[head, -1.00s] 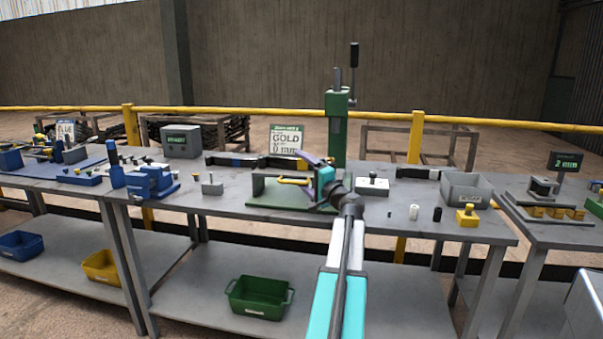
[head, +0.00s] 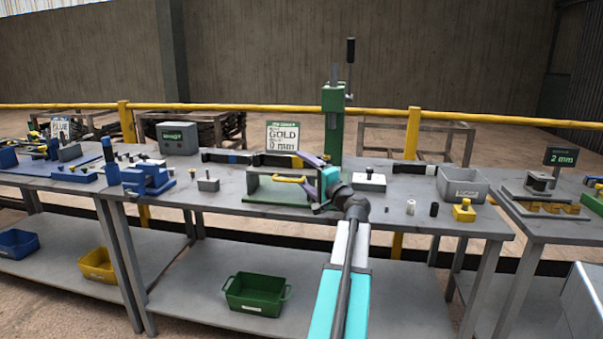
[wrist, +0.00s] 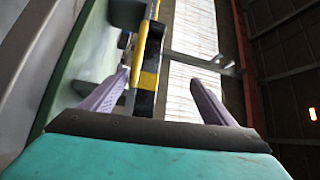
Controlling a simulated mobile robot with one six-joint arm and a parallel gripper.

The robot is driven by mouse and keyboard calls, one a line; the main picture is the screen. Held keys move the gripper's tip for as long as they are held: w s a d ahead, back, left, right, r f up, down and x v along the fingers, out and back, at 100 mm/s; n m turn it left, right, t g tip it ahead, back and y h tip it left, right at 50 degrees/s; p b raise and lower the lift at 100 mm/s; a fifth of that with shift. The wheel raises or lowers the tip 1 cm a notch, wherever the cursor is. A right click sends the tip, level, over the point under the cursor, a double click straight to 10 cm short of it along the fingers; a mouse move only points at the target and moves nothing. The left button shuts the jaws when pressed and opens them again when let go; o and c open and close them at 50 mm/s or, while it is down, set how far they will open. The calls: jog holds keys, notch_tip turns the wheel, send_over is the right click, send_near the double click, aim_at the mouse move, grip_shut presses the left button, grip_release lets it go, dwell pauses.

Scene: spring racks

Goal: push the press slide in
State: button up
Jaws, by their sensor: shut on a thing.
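The press (head: 333,115) is a green column with a dark upright lever, standing at the back of the grey bench. In front of it is a green base (head: 262,197) with a grey block and a yellow slide handle (head: 290,179). My gripper (head: 313,178) is at the right end of this base, with its purple fingers pointing left. In the wrist view, the yellow-and-black bar of the press slide (wrist: 150,75) lies between my purple fingers (wrist: 160,78). The fingers look apart there, and their exact contact with the slide is hard to see.
A blue fixture (head: 148,178) and a small grey block (head: 208,184) stand left.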

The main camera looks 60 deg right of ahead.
jog(key=shift+s+a+r, duration=0.15)
jog(key=shift+s+a, duration=0.1)
jog(key=shift+s, duration=0.45)
jog(key=shift+s+a+r, duration=0.15)
jog(key=shift+s+a, duration=0.05)
jog(key=shift+s, duration=0.45)
jog(key=shift+c, duration=1)
jog(key=shift+s+a, duration=0.15)
jog(key=shift+s, duration=0.05)
jog(key=c, duration=0.4)
jog(key=shift+s+a+r+b, duration=0.2)
jog(key=shift+s+a+b, duration=0.05)
jog(key=shift+a+b, duration=0.05)
jog(key=shift+c, duration=1.1)
jog(key=b+v, duration=0.1)
jog(key=v, duration=0.8)
jog(key=shift+f, duration=0.4)
jog(key=shift+w+b, duration=0.15)
jog(key=shift+b, duration=0.2)
